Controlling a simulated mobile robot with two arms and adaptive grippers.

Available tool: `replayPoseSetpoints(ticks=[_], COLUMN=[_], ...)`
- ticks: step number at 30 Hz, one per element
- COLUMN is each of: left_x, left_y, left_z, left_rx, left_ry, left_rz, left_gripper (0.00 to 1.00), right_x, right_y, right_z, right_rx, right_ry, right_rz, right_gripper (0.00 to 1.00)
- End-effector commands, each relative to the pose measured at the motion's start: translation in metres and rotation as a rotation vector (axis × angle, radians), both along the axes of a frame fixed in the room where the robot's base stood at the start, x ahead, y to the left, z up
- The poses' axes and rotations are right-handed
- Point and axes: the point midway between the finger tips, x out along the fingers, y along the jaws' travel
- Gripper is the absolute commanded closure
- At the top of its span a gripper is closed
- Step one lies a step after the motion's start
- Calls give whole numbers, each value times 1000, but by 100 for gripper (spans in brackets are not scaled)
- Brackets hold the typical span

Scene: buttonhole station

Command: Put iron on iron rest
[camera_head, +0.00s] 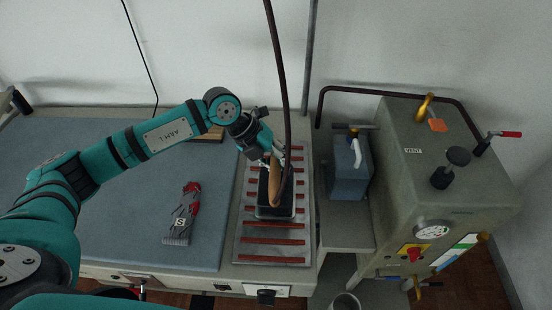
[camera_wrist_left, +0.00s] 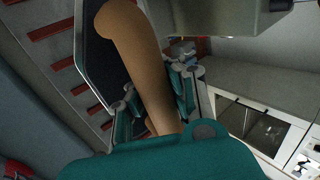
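The iron (camera_head: 264,190) has a dark body with a pale lower edge and a long tan handle. It is over the iron rest (camera_head: 272,252), a grey metal plate with reddish-brown strips; I cannot tell if its sole touches the strips. My left gripper (camera_head: 274,156) is at the far end of the handle. In the left wrist view the handle (camera_wrist_left: 142,62) lies between the two fingers (camera_wrist_left: 155,100), which close in on both sides. The gripper hides part of the handle. The rest's strips (camera_wrist_left: 56,30) also show there. My right gripper is not in view.
A blue-grey ironing board (camera_head: 125,225) is left of the rest, with a grey and red brush-like tool (camera_head: 183,214) on it. A blue-grey box (camera_head: 348,172) and a large steam unit (camera_head: 440,170) stand right. A dark hose (camera_head: 279,60) hangs down to the iron.

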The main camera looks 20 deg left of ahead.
Motion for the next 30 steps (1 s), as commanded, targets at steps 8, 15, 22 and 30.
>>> replayPoseSetpoints(ticks=[8, 15, 22, 30], left_x=[1, 1, -1, -1], left_y=[-1, -1, 1, 1], left_z=[-17, -19, -24, -24], left_rx=[-6, -6, 2, 2], left_ry=[-6, -6, 3, 3], left_rz=[1, 1, 1, 1], left_gripper=[100, 100, 75, 68], right_x=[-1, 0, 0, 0], right_y=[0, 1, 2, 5], right_z=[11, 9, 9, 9], right_rx=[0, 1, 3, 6], right_ry=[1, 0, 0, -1], right_rz=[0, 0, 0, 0], right_gripper=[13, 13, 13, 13])
